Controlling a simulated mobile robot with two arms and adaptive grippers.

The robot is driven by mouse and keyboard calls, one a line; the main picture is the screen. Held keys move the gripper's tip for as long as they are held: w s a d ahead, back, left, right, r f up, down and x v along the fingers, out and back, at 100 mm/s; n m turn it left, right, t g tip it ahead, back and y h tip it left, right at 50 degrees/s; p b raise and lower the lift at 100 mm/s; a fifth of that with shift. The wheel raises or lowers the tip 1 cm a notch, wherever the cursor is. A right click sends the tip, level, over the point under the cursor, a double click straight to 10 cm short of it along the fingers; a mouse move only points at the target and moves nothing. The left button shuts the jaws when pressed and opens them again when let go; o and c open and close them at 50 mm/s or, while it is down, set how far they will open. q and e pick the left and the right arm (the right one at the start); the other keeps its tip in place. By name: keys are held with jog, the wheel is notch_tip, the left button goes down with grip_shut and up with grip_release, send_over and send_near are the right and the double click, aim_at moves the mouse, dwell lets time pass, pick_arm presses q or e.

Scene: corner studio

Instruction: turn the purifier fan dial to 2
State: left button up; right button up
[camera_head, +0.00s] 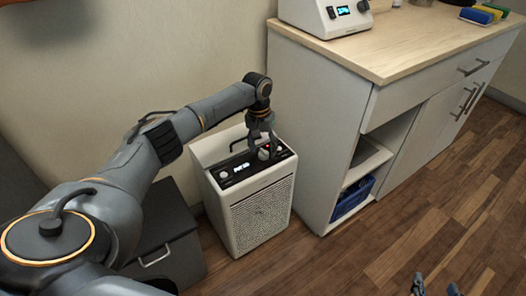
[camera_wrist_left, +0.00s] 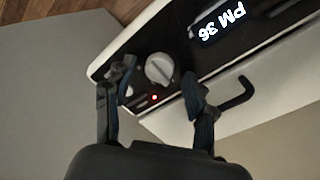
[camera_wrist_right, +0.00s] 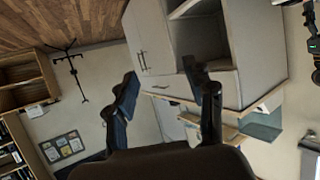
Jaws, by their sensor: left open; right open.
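The white air purifier (camera_head: 262,212) stands on the floor against the cabinet's left side, with a black control panel on top. A round pale dial (camera_wrist_left: 159,68) shows in the left wrist view, with a pointer ridge; I cannot read its scale. A small red light (camera_wrist_left: 154,97) glows beside it. My left gripper (camera_head: 263,146) is over the panel, and its open fingers (camera_wrist_left: 158,78) lie on either side of the dial in that view; contact is unclear. My right gripper (camera_head: 435,288) is open and empty, at the bottom edge of the head view and also in the right wrist view (camera_wrist_right: 163,80).
The panel's lit display (camera_wrist_left: 217,21) reads "PM 36". Another pale knob (camera_head: 223,174) sits at the panel's left. The wooden-topped cabinet (camera_head: 318,120) is close on the right, a dark box (camera_head: 165,245) on the left.

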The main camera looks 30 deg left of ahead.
pick_arm(q)
jog(key=shift+f, duration=0.45)
pick_arm(e)
jog(key=shift+w+a+r+t, duration=0.2)
jog(key=shift+w+r+t, duration=0.15)
jog(key=shift+r, duration=0.25)
